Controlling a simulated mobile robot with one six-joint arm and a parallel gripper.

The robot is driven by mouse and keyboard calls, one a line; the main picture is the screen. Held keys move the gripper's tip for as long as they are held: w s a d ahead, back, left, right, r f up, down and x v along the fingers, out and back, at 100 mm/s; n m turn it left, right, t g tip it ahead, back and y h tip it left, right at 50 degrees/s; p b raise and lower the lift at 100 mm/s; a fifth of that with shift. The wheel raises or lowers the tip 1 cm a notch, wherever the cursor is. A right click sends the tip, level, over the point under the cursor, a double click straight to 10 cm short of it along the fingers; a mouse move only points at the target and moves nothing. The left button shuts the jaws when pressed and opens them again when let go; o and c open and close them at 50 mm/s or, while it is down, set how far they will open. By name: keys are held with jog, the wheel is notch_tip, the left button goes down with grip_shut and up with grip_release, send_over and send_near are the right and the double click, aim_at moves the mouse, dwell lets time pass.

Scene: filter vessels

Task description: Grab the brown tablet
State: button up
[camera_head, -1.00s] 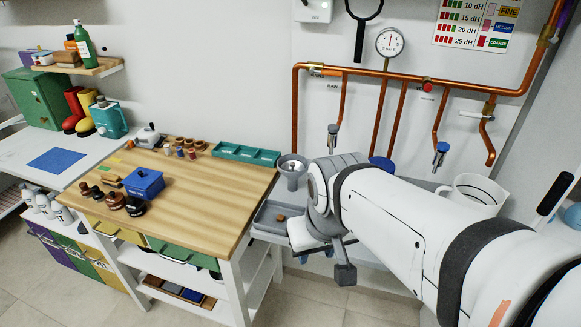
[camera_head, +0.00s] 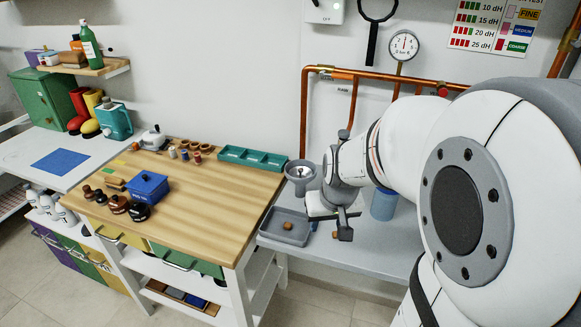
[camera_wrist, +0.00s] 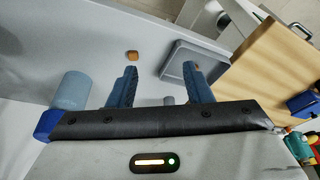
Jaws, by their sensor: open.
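A small brown tablet (camera_wrist: 132,56) lies on the bare grey counter in the wrist view, just beyond the tip of my left finger; a bit of it shows beside my gripper in the head view (camera_head: 335,234). Another brown tablet (camera_head: 288,226) lies in the grey tray (camera_head: 268,230). In the wrist view that one is mostly hidden behind my right finger (camera_wrist: 197,66). My gripper (camera_head: 329,226) is open and empty, above the counter just right of the tray. Its two fingers (camera_wrist: 161,76) point toward the counter in the wrist view.
A grey funnel (camera_head: 300,172) stands behind the tray. A blue cylindrical vessel (camera_head: 384,205) stands right of my gripper and shows at left in the wrist view (camera_wrist: 72,90). The wooden worktop (camera_head: 215,200) with a blue box (camera_head: 147,187) is to the left. Counter front is clear.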

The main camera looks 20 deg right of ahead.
jog(key=shift+m, duration=0.4)
jog(key=w+d+f, duration=0.1)
jog(key=d+f, duration=0.1)
jog(key=w+d+f, duration=0.2)
jog(key=f, duration=0.1)
jog(key=w+d+f, duration=0.2)
jog(key=f, duration=0.1)
jog(key=shift+d+f, duration=0.15)
jog(key=shift+d, duration=0.25)
jog(key=x, duration=0.2)
jog(key=w+x, duration=0.1)
jog(key=x, duration=0.1)
jog(key=shift+f, duration=0.1)
jog(key=shift+w+f, duration=0.2)
jog(key=shift+f, duration=0.4)
grip_shut()
